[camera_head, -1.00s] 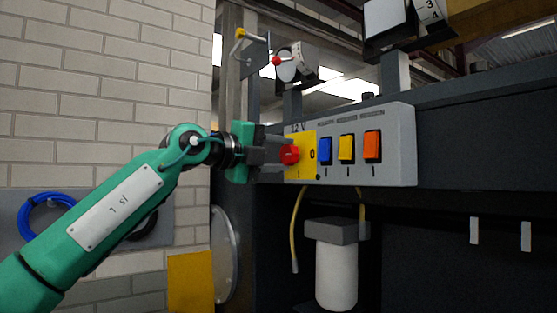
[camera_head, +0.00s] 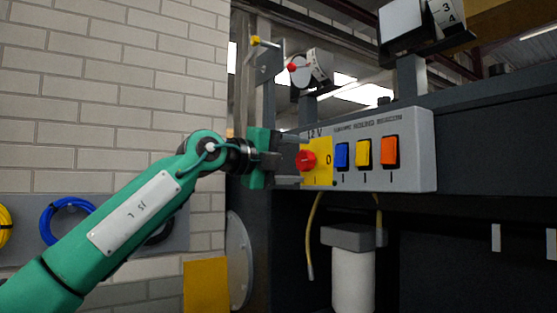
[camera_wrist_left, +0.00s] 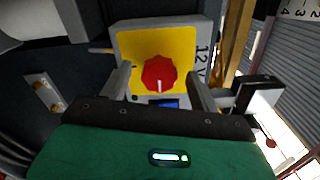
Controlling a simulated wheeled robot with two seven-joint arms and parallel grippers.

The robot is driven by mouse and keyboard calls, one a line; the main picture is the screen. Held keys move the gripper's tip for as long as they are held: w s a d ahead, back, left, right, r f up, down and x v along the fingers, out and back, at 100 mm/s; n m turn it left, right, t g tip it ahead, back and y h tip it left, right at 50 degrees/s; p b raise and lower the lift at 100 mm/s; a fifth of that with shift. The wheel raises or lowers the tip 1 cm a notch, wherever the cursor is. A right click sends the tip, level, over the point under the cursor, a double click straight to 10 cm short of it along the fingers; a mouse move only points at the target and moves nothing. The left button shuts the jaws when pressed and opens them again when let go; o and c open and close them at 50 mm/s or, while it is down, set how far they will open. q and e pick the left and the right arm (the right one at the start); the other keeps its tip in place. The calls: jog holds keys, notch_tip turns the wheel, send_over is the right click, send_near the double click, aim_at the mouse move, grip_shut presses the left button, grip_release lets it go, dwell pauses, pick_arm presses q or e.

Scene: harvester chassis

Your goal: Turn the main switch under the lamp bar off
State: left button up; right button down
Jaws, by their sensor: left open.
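The main switch is a red knob (camera_head: 306,160) on a yellow plate (camera_head: 321,175) at the left end of a grey switch box. In the left wrist view the knob (camera_wrist_left: 159,72) shows whole, with its white mark toward the blue rocker. In the head view that is the side with the printed 0. My left gripper (camera_head: 301,159) is open in front of the plate, its fingers above and below the knob. In the left wrist view its fingers (camera_wrist_left: 160,88) stand apart from the knob on both sides. The lamp bar is not clearly identifiable. My right gripper is not in view.
Blue (camera_head: 342,155), yellow (camera_head: 363,152) and orange (camera_head: 390,151) rockers sit right of the knob. A yellow cable (camera_head: 314,235) and a white canister (camera_head: 353,280) are below the box. A bracket with a lever (camera_head: 268,62) rises above my gripper.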

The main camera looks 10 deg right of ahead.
pick_arm(q)
jog(key=shift+a, duration=0.35)
jog(key=b+v, duration=0.3)
jog(key=v, duration=1)
jog(key=shift+b, duration=0.3)
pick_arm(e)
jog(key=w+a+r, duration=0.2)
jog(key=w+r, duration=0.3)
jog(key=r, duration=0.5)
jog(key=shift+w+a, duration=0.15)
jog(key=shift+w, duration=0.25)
